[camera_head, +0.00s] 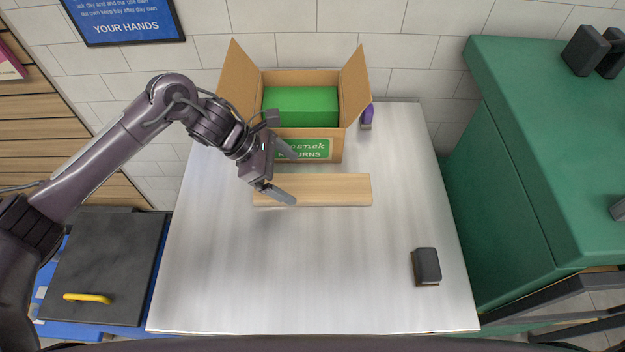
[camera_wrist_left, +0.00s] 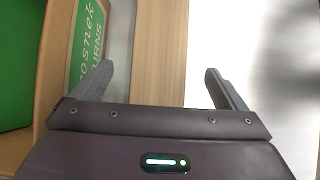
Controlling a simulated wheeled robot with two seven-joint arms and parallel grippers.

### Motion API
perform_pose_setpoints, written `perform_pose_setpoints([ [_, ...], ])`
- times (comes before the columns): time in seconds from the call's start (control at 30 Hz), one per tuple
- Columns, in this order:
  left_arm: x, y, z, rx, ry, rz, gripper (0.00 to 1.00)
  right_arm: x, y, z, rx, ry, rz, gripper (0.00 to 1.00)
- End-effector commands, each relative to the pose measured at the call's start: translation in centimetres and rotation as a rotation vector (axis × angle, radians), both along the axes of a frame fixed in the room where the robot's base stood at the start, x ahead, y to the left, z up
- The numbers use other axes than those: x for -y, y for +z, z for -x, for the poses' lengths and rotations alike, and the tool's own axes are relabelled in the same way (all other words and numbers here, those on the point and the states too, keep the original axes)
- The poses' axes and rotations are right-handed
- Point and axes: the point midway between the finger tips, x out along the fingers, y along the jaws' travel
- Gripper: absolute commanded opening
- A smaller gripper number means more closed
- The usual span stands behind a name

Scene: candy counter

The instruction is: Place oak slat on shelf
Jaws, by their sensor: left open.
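The oak slat (camera_head: 335,190) is a long light-wood board lying across the metal table, just in front of the cardboard box. My left gripper (camera_head: 286,174) is open and empty at the slat's left part in the head view, its fingers pointing right. In the left wrist view the slat (camera_wrist_left: 160,55) runs between the two spread fingers of the gripper (camera_wrist_left: 158,82); I cannot tell how high above it they are. My right gripper is not in view. I cannot tell which surface is the shelf; slatted wooden boards (camera_head: 45,106) stand on the left wall.
An open cardboard box (camera_head: 335,152) holding a green box (camera_head: 300,103) stands behind the slat. A purple item (camera_head: 366,116) is beside it. A dark block (camera_head: 426,266) lies front right on the metal table (camera_head: 300,280). A green counter (camera_head: 520,170) stands right. The table's front middle is clear.

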Motion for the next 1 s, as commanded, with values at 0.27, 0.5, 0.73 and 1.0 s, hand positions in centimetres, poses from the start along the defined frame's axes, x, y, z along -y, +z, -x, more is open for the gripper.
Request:
perform_pose_setpoints([
  [0.27,3.1,-1.8,0.1,-0.004,0.000,0.001,0.94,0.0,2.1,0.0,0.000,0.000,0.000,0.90],
  [0.5,4.5,-4.0,-0.1,0.000,0.003,0.001,0.94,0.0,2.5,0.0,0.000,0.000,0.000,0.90],
  [0.73,4.5,-4.1,-0.1,0.001,0.002,0.000,0.91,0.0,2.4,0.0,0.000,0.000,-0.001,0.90],
  [1.0,4.5,-4.1,-0.1,0.001,0.002,0.000,0.56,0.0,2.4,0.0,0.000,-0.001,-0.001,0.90],
])
